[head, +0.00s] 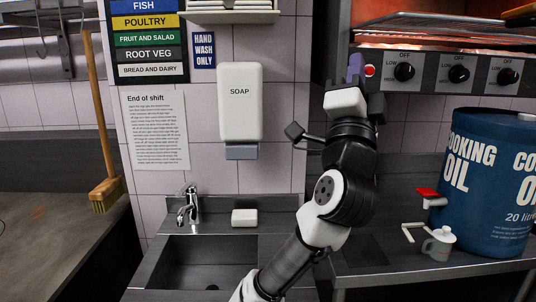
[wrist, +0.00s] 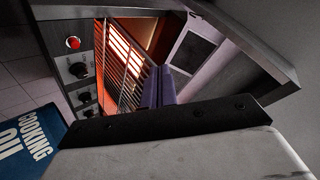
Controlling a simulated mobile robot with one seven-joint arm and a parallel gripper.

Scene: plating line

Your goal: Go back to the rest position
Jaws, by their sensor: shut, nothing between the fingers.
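My gripper (head: 356,66) is raised at the upper right of the head view, with its purple fingers pointing up. It appears in front of the left end of the grill's control panel, beside a red button or lamp (head: 370,71). In the wrist view the purple fingers of my gripper (wrist: 159,84) are together, with nothing between them. Behind them are a wire rack and the orange-lit inside of the grill (wrist: 125,58). I cannot tell how far the fingertips are from the grill.
A sink (head: 205,265), white soap bar (head: 244,217) and soap dispenser (head: 240,100) are left of my arm. A broom (head: 104,150) leans farther left.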

